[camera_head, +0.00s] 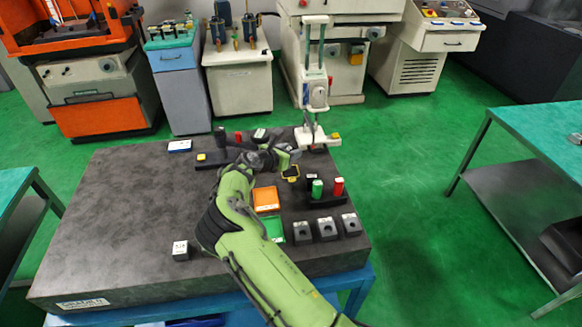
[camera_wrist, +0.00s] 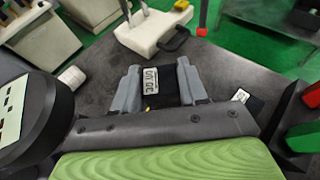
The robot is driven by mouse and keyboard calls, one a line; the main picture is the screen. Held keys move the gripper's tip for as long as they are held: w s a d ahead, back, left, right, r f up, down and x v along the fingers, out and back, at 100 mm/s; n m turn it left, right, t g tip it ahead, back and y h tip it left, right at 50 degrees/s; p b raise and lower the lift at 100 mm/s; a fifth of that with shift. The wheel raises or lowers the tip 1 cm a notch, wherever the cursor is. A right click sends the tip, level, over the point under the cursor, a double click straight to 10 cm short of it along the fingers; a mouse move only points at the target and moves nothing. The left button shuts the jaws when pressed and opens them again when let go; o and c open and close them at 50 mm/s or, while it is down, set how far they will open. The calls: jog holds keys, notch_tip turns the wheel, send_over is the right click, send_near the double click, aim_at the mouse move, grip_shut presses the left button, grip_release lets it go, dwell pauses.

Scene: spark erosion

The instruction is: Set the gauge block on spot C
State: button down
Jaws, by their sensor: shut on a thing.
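My gripper (camera_wrist: 157,90) is shut on a small block with a white, dark-printed label, which I take as the gauge block (camera_wrist: 152,80). It sits between the two grey fingers, label facing the wrist camera. In the head view my gripper (camera_head: 291,157) is over the far right part of the dark stone table (camera_head: 120,210). The block is too small there to make out clearly. I cannot tell whether it touches the table. I cannot read any mark for spot C in either view.
A white stand (camera_head: 318,137) rises at the table's back edge, close beyond my gripper. A dark holder with green (camera_head: 317,188) and red (camera_head: 338,186) pieces stands at right. Orange (camera_head: 266,199) and green trays and several grey blocks (camera_head: 326,228) lie nearer. The table's left is mostly clear.

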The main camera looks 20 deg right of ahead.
aim_at(289, 172)
notch_tip(289, 172, down, 6)
dwell(0.4)
jog(key=c, duration=0.6)
grip_release()
jog(key=shift+f, duration=0.2)
jog(key=shift+r, duration=0.1)
